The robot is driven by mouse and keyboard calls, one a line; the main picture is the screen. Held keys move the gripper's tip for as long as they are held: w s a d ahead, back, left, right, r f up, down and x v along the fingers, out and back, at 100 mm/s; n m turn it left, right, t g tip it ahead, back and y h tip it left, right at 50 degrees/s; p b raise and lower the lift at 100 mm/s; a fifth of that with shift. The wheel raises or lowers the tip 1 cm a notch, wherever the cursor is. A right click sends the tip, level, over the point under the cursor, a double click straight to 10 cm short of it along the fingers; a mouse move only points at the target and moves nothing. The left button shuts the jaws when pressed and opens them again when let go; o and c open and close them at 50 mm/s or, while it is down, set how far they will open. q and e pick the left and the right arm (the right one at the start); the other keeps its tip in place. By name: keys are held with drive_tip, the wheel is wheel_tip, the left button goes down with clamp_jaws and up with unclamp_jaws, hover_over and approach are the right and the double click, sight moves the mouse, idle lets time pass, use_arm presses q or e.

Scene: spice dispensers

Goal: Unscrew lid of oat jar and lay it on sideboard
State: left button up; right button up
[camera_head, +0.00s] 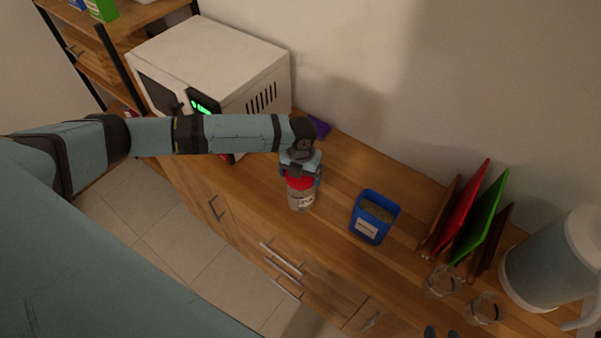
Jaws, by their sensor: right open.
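A clear jar (301,200) with a pale label and a red lid (300,183) stands upright on the wooden sideboard (255,190); I take it for the oat jar, though its label is too small to read. My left gripper (300,178) points down over it, with one finger on each side of the red lid, closed against it. The lid sits on the top of the jar. The tips of my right gripper (441,332) show at the bottom edge, apart from each other and empty, far from the jar.
A blue open container (374,217) stands right of the jar. Beyond it are a rack with red and green boards (482,222), two glasses (441,282) and a large pitcher (552,262). A white microwave (213,62) stands at the left. Bare wood lies between jar and blue container.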

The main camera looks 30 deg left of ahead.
use_arm(q)
drive_tip(key=shift+c, duration=0.6)
drive_tip(key=n, duration=0.2)
drive_tip(key=shift+n, duration=0.4)
drive_tip(key=n, duration=0.5)
drive_tip(key=shift+d+n, duration=0.15)
drive_tip(key=shift+n, duration=0.55)
drive_tip(key=n, duration=0.3)
drive_tip(key=shift+w, duration=0.1)
drive_tip(key=n, duration=0.4)
drive_tip(key=shift+w+r+n, duration=0.1)
drive_tip(key=shift+n, duration=1)
